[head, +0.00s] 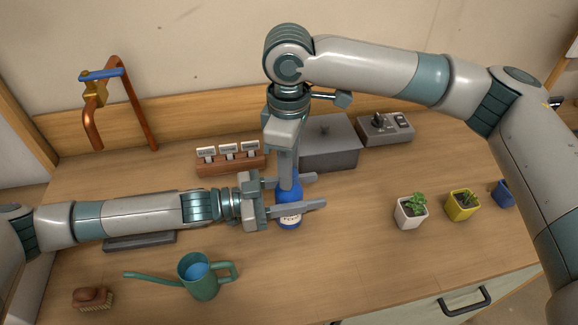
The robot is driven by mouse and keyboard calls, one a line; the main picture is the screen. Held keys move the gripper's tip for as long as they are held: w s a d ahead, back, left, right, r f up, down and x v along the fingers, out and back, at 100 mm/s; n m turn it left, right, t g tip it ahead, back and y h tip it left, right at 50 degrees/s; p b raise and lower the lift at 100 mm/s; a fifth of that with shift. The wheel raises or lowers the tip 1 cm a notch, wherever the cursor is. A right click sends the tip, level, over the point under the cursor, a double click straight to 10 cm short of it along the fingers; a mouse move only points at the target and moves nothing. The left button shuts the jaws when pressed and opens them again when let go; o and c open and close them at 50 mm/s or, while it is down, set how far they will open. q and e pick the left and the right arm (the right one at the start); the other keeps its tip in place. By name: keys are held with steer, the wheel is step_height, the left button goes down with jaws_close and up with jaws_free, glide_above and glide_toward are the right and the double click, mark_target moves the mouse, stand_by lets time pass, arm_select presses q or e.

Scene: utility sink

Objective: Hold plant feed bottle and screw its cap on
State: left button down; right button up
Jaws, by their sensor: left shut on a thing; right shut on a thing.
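The plant feed bottle (289,219) is blue with a pale label and stands upright near the middle of the counter. My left gripper (301,192) reaches in from the left, its two fingers shut around the bottle's body. My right gripper (288,176) points straight down from above, directly over the bottle, shut at its top. The cap is hidden by the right gripper's fingers, so I cannot see how it sits on the bottle.
A green watering can (199,278) and a brown brush (92,298) stand at the front left. Several small potted plants, including a white pot (409,214), line the right. A grey box (331,146), a label rack (231,160) and a switch box (385,129) stand behind. A copper tap (127,97) is back left.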

steer(key=shift+m, duration=1.2)
steer(key=o, duration=1.2)
steer(key=shift+r, duration=0.1)
step_height(320, 180, up, 12)
steer(key=shift+f, duration=0.1)
arm_select(q)
steer(key=c, duration=0.8)
jaws_free()
